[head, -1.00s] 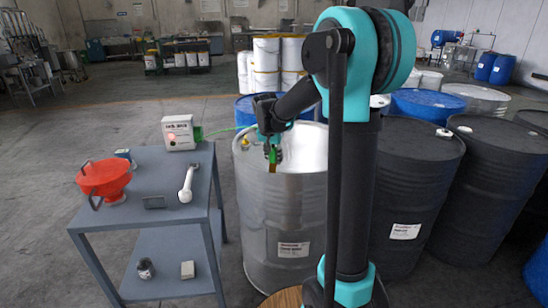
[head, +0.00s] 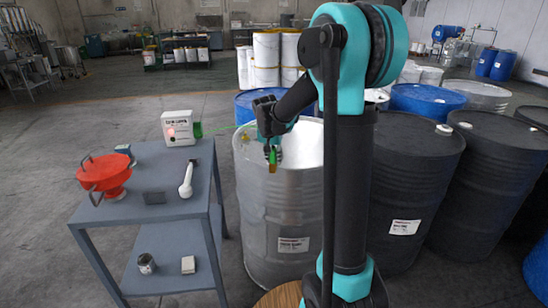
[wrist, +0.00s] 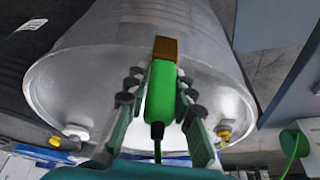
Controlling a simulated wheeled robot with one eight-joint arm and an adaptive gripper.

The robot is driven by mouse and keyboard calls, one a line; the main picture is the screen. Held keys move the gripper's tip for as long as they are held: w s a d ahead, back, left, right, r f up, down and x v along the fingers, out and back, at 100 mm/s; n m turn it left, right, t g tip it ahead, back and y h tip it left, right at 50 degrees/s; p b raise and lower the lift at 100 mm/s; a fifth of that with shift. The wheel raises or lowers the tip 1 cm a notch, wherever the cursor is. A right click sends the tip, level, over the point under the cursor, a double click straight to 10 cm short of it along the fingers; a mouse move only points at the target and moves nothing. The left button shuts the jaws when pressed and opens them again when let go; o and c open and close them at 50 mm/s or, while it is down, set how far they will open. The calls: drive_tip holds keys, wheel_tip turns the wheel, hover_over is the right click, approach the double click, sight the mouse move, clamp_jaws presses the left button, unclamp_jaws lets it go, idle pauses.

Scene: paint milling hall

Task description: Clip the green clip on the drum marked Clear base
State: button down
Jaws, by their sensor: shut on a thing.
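My gripper (head: 270,146) is shut on the green clip (wrist: 161,92), whose copper-brown jaw end (wrist: 166,48) points away from the fingers. A green cable runs from its back end. In the head view the green clip (head: 272,157) hangs at the near rim of the silver drum (head: 281,215). In the wrist view the clip's jaw end overlaps the rim of this drum (wrist: 105,38); I cannot tell whether it touches. The drum carries a white label (head: 293,245), whose print is too small to read.
A green-corded control box (head: 181,128) with a red light stands on a grey cart (head: 150,205), beside a red funnel (head: 105,175) and a white-handled tool (head: 186,180). Black drums (head: 415,185) and blue drums (head: 427,100) crowd the right side. Open floor lies to the left.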

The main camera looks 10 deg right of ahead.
drive_tip(key=shift+f, duration=0.6)
drive_tip(key=c, duration=1.2)
unclamp_jaws()
drive_tip(key=v, duration=1.2)
drive_tip(key=s+d+f+n+y, duration=0.1)
drive_tip(key=s+d+f+n, duration=0.1)
drive_tip(key=s+f, duration=0.7)
drive_tip(key=s+d+f+n, duration=0.3)
drive_tip(key=s+f, duration=0.7)
drive_tip(key=s, duration=0.7)
drive_tip(key=shift+s+d+n+t+y, duration=0.3)
drive_tip(key=shift+s+d+y, duration=0.05)
drive_tip(key=shift+d+y, duration=0.05)
